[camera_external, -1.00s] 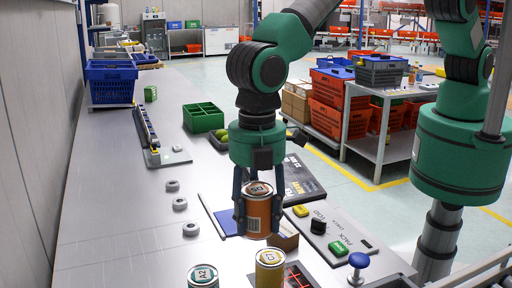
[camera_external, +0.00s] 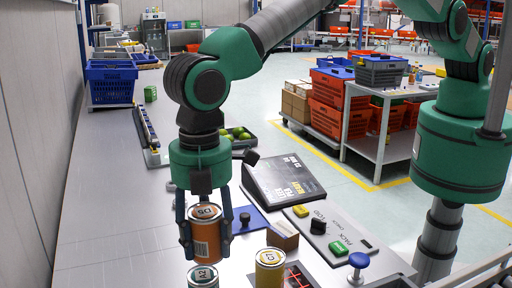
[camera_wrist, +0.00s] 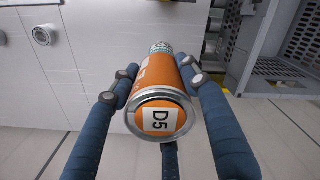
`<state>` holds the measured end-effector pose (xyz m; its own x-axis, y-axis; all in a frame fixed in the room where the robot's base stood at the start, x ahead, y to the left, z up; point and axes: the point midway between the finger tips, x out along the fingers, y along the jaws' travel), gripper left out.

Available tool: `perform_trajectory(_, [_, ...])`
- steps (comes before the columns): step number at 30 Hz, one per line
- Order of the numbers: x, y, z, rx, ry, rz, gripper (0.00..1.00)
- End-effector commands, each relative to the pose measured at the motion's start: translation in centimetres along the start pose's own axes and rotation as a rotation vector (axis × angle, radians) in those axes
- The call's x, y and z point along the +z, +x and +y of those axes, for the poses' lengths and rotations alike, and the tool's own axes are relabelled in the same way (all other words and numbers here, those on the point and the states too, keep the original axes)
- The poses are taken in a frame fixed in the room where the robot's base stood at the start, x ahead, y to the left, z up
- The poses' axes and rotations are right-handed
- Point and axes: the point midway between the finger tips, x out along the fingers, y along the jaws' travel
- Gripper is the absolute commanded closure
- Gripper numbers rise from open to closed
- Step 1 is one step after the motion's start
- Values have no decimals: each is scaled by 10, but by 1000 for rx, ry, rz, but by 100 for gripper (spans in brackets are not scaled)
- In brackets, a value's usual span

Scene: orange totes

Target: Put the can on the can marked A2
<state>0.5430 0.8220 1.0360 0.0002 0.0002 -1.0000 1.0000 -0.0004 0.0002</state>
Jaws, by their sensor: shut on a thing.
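An orange can marked D5 (camera_external: 207,238) is upright between the fingers of my gripper (camera_external: 212,235). In the wrist view my gripper's blue fingers surround the can, with its D5 lid (camera_wrist: 159,120) facing the camera. The can marked A2 (camera_external: 203,278) stands at the bottom edge of the external view, cut off by the frame. The held can appears just above or behind its top; I cannot tell the exact gap. In the wrist view a teal-and-white patch (camera_wrist: 160,47) shows past the held can's far end, probably the A2 can.
A yellow can marked C7 (camera_external: 270,268) stands close to the right of the A2 can. The table's left side is mostly clear.

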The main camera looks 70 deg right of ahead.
Motion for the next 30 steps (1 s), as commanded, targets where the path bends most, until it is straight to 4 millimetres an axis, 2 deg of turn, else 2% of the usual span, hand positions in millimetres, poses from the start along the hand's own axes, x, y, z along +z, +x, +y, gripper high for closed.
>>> perform_trajectory(7, [-12,0,8,1,0,1,92])
perform_trajectory(20, [-13,2,9,0,0,0,92])
perform_trajectory(30, [-13,31,9,0,0,0,92])
